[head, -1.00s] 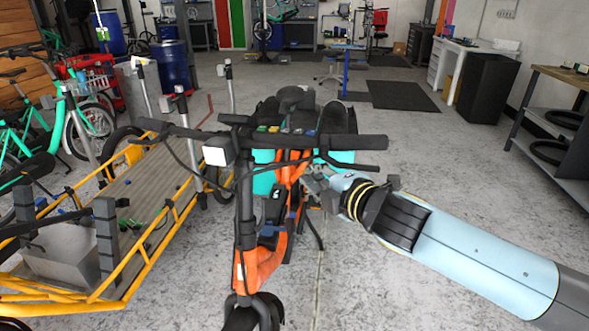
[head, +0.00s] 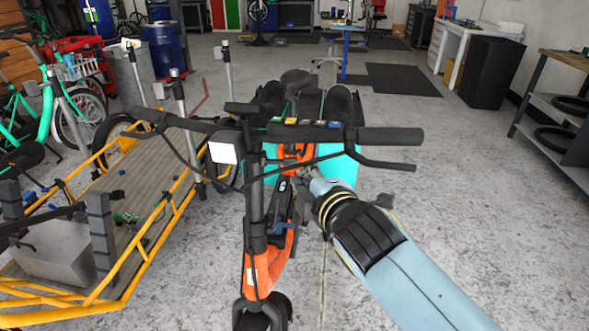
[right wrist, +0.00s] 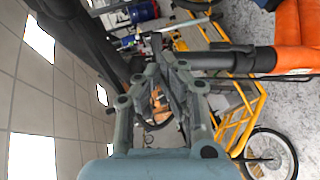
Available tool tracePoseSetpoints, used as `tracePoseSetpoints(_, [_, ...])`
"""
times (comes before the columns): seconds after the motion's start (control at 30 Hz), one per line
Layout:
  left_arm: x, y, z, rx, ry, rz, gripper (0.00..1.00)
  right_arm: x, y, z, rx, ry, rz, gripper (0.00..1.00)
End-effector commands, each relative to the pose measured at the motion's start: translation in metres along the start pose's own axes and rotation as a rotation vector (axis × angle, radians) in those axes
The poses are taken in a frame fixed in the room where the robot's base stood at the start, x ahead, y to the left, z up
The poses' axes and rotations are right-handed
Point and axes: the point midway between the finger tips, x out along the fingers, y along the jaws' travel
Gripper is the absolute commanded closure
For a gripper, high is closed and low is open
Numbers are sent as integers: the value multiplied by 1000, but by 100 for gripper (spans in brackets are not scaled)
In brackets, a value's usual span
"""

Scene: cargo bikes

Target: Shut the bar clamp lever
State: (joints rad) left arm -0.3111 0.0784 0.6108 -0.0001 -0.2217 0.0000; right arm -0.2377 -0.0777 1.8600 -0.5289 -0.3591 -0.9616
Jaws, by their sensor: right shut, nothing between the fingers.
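The orange cargo bike (head: 268,268) stands in the middle of the head view, with its black handlebar (head: 345,136) across the top and a black stem (head: 254,185) below it. In the right wrist view, a black tube (right wrist: 225,60) of the bike runs close to the right of the fingers. I cannot clearly make out the bar clamp lever in either view. My right gripper (head: 312,182) is just right of the stem, below the handlebar. In the right wrist view, my right gripper (right wrist: 166,64) is shut and empty, near the black tube. My left gripper is not in view.
A yellow-framed cargo bike (head: 150,255) with a wooden deck stands close on the left. A workbench (head: 560,105) is at the right. The floor (head: 480,230) to the right of the orange bike is clear.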

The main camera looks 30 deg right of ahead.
Motion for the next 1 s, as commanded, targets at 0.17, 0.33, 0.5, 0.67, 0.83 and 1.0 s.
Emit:
tracePoseSetpoints(0.17, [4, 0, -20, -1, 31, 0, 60, 37, 0, 0, -2, 0, 1, 100])
tracePoseSetpoints(0.33, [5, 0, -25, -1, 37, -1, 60, 59, 0, 0, -2, 1, 0, 100])
tracePoseSetpoints(0.5, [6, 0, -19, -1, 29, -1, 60, 68, 0, 0, -1, 1, -1, 100])
tracePoseSetpoints(0.67, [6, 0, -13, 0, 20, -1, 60, 69, 0, 0, -1, 1, -1, 100])
tracePoseSetpoints(0.83, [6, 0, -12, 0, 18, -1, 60, 69, 0, 0, -1, 1, -1, 100])
tracePoseSetpoints(1.0, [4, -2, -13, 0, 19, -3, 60, 67, 0, 4, 1, 8, 0, 100])
